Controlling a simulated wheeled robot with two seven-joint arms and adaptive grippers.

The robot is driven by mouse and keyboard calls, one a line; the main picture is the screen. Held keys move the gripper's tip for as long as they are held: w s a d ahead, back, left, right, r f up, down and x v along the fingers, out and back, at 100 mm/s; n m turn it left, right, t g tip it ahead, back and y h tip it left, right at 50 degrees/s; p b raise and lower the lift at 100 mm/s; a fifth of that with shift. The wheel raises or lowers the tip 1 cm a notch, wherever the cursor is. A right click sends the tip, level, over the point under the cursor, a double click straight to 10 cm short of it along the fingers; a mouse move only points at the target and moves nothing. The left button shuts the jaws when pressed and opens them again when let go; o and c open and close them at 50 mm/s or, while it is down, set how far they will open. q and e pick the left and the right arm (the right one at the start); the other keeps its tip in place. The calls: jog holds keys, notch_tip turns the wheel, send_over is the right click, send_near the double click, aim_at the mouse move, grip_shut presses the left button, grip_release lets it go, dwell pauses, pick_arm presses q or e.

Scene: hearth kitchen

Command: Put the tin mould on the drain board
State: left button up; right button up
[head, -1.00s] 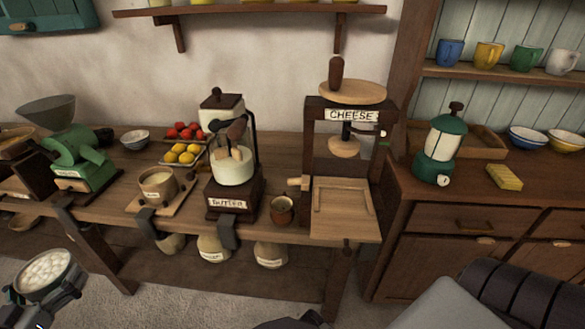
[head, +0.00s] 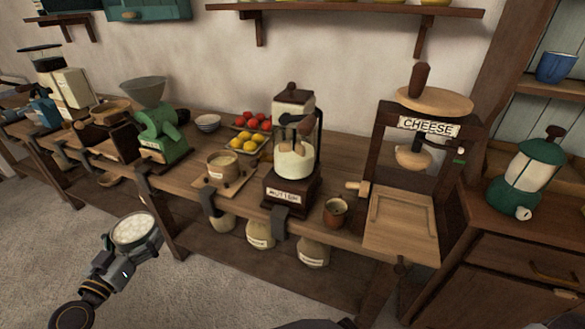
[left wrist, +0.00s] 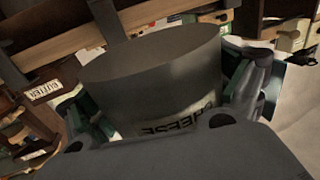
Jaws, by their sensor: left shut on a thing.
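The tin mould (head: 128,234) is a round grey tin with whitish lumpy contents, at lower left in the head view. My left gripper (head: 134,246) is shut on it and holds it upright over the floor, in front of the bench. In the left wrist view the tin mould (left wrist: 150,75) fills the middle, with lettering on its side and a finger on either side. The drain board (head: 402,222) is the pale wooden grooved board at the foot of the cheese press (head: 428,127). Its surface is bare. The mould is well left of it. My right gripper is out of view.
The bench (head: 345,150) carries a butter churn (head: 293,165), a brown cup (head: 335,212) left of the board, a green mill (head: 163,135) and fruit trays. The press frame and its round plate (head: 413,157) stand over the board's back. Open floor lies in front.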

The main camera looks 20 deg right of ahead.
aim_at(155, 221)
pick_arm(q)
jog(key=shift+s+d+r+n+t+y, duration=0.1)
jog(key=shift+d+r+n+t+y, duration=0.15)
jog(key=shift+d, duration=0.3)
jog(key=shift+w+d+r+n+y, duration=0.1)
jog(key=shift+d+r+n+y, duration=0.05)
jog(key=shift+d+r+y, duration=0.35)
jog(key=shift+s+d+r+n+t+y, duration=0.1)
jog(key=shift+d+r+n+t+y, duration=0.1)
jog(key=shift+d, duration=0.4)
jog(key=shift+d+r, duration=0.1)
jog(key=shift+d, duration=0.2)
